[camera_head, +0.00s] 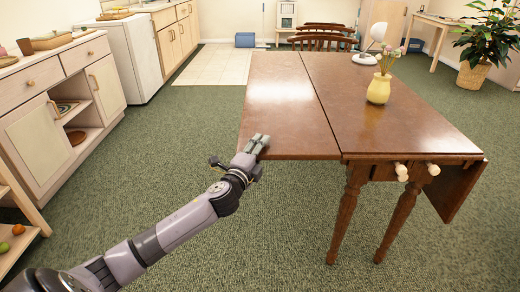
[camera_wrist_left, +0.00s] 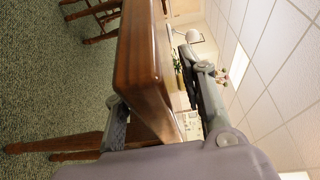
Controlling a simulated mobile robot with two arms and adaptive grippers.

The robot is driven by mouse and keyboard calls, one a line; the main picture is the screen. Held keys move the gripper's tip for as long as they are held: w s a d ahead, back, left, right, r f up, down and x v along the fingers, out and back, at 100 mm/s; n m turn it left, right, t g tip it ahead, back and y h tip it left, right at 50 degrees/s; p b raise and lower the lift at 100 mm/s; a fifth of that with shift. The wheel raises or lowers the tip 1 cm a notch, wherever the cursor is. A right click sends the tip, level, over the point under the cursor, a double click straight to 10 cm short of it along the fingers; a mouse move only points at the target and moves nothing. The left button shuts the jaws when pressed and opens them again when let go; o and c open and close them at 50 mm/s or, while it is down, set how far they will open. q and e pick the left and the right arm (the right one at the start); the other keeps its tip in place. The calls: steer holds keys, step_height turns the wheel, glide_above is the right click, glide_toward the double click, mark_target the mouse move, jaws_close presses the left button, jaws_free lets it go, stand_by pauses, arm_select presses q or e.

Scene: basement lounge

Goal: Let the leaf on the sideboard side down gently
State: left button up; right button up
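The drop-leaf table's sideboard-side leaf (camera_head: 283,100) is up, level with the fixed top (camera_head: 365,115). A seam runs between them. My left gripper (camera_head: 257,145) is at the leaf's near left corner. In the left wrist view the leaf's edge (camera_wrist_left: 145,60) lies between my two spread fingers (camera_wrist_left: 155,90), one above and one below. A gap shows between the upper finger and the leaf's top; I cannot tell whether the lower finger touches the underside. The opposite leaf (camera_head: 458,190) hangs down. Two pale knobs (camera_head: 402,172) are on the table's near end. My right gripper is not in view.
A yellow vase with flowers (camera_head: 379,88) and a white lamp (camera_head: 366,50) stand on the fixed top. The sideboard (camera_head: 50,125) is at the left, with open carpet (camera_head: 185,130) between it and the table. Chairs (camera_head: 322,40) stand at the far end.

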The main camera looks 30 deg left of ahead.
arm_select(q)
jaws_close()
stand_by(0.4)
stand_by(0.4)
